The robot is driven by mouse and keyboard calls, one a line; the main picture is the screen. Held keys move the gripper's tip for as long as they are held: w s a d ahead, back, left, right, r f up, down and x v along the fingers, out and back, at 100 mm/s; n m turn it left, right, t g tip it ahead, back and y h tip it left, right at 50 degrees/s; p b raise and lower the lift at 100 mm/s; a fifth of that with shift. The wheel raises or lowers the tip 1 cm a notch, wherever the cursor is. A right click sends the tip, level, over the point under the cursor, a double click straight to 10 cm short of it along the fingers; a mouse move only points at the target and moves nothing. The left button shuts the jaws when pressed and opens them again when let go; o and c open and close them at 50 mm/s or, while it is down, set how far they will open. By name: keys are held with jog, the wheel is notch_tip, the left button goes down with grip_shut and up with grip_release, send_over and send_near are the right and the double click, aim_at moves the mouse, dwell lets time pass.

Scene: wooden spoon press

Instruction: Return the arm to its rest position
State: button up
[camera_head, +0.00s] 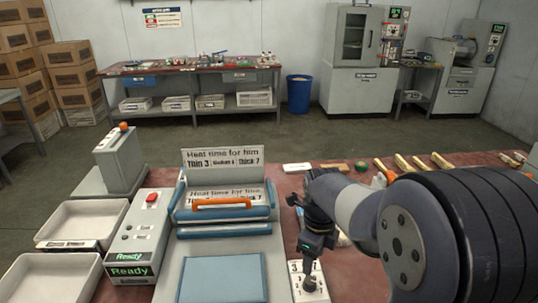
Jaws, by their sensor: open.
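My arm reaches in from the right edge, with its large dark joint near the camera and its grey link bent toward the middle of the bench. My gripper (309,283) points down over a small white panel with dark numbers (296,268), right of the press. It holds nothing that I can see. The fingertips are small and dark, and I cannot tell whether they touch the panel. The press (222,228) stands left of my gripper, with an orange handle bar (222,204) and a blue-edged plate (222,279) in front.
A control box (140,235) with a red button and lit "Ready" displays stands left of the press, beside white trays (80,222). Several wooden pieces (403,163) lie along the red bench's back right. A heat-time sign (222,159) stands behind the press. Open floor lies beyond.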

aim_at(310, 280)
notch_tip(310, 280, down, 9)
jog(key=shift+r, duration=0.25)
jog(key=shift+r, duration=0.1)
dwell(0.4)
